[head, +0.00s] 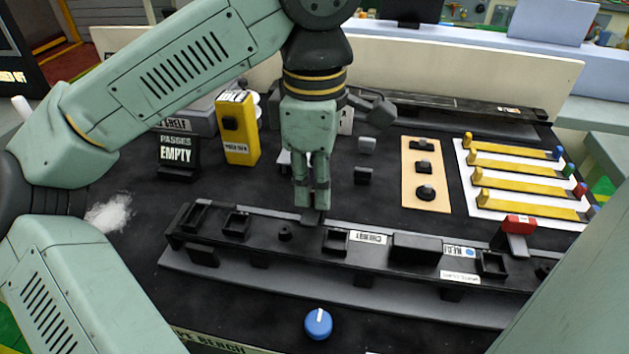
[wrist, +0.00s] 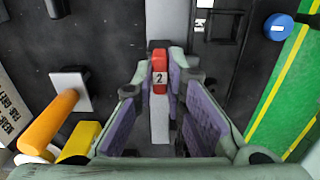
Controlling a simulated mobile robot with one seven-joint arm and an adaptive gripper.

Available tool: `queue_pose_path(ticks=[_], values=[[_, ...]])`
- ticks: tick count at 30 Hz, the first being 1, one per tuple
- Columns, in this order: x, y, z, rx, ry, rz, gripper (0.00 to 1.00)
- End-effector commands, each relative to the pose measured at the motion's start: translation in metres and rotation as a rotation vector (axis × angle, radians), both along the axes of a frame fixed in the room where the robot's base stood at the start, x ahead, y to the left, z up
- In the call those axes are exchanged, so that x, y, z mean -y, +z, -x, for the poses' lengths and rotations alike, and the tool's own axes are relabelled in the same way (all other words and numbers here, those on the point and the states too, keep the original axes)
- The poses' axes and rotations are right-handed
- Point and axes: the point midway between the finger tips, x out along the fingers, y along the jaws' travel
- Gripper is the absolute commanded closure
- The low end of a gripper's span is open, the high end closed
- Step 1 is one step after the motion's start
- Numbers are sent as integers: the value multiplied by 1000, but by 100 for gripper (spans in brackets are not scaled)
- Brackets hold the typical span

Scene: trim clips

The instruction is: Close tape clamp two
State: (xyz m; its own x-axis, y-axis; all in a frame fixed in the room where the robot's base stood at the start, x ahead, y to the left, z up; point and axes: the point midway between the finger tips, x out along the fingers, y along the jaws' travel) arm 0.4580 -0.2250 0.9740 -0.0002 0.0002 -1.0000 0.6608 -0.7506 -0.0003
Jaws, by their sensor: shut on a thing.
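Tape clamp two shows in the wrist view as a red block marked "2" (wrist: 159,72) with a pale grey lever (wrist: 159,125) running from it. My gripper (wrist: 162,80) has its purple-padded fingers on either side of the red block and is shut on it. In the head view my gripper (head: 312,200) points down at the back edge of the long black rail (head: 275,232), left of the middle. There the fingers hide the red block.
Another red-topped clamp (head: 518,224) stands up at the rail's right end. A blue knob (head: 318,323) sits in front of the rail. Behind stand a yellow box (head: 238,130), a tan board (head: 425,192) and a white board with yellow bars (head: 530,187).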

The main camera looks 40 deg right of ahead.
Motion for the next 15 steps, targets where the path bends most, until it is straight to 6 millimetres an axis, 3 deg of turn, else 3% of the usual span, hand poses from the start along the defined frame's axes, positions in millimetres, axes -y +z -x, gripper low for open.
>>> queue_pose_path(ticks=[13, 14, 15], values=[[0, 1, 0, 1, -10, 2, 100], [0, 1, 0, 1, -10, 2, 87], [0, 1, 0, 1, -10, 2, 84]])
